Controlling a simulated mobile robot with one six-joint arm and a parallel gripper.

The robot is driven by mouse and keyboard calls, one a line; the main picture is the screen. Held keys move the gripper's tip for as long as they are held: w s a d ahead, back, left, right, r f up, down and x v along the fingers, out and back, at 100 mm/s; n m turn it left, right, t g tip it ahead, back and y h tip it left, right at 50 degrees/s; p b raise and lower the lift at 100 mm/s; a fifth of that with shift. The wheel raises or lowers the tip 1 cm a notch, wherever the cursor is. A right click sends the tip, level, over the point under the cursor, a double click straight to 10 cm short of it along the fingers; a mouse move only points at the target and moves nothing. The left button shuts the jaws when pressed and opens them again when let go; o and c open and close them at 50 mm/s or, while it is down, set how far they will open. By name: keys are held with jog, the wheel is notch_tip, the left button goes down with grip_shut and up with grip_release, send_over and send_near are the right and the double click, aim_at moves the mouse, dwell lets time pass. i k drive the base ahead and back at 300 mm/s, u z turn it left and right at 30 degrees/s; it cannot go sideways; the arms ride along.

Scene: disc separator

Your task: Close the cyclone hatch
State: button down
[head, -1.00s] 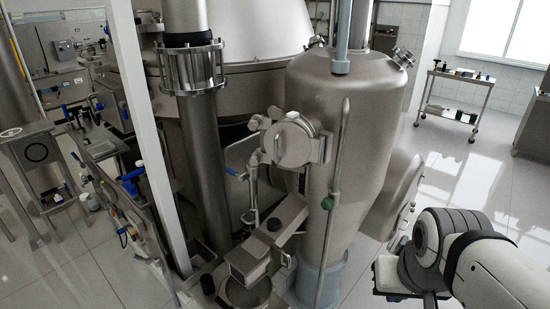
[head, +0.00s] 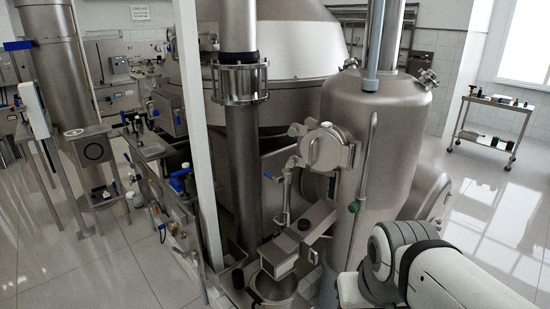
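The cyclone (head: 375,125) is a tall steel vessel tapering downward, right of the middle in the head view. A round steel hatch cover (head: 326,149) with clamp fittings around its edge shows on the cyclone's front left side. I cannot tell from here whether it stands ajar or sits flush. A larger rounded steel part (head: 430,200) shows partly behind the cyclone on the right; what it belongs to is unclear. My white and grey arm reaches in from the lower right, in front of the cyclone's lower right side. My gripper is not visible.
A white post (head: 200,140) and a thick steel pipe (head: 243,165) stand left of the cyclone. A steel chute (head: 305,240) and open round pot (head: 277,290) lie below the hatch. A trolley (head: 490,125) stands at the back right. Tiled floor is clear at right and lower left.

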aim_at(319, 150)
jog(key=u, duration=0.1)
jog(key=i, duration=1)
jog(key=u, duration=0.1)
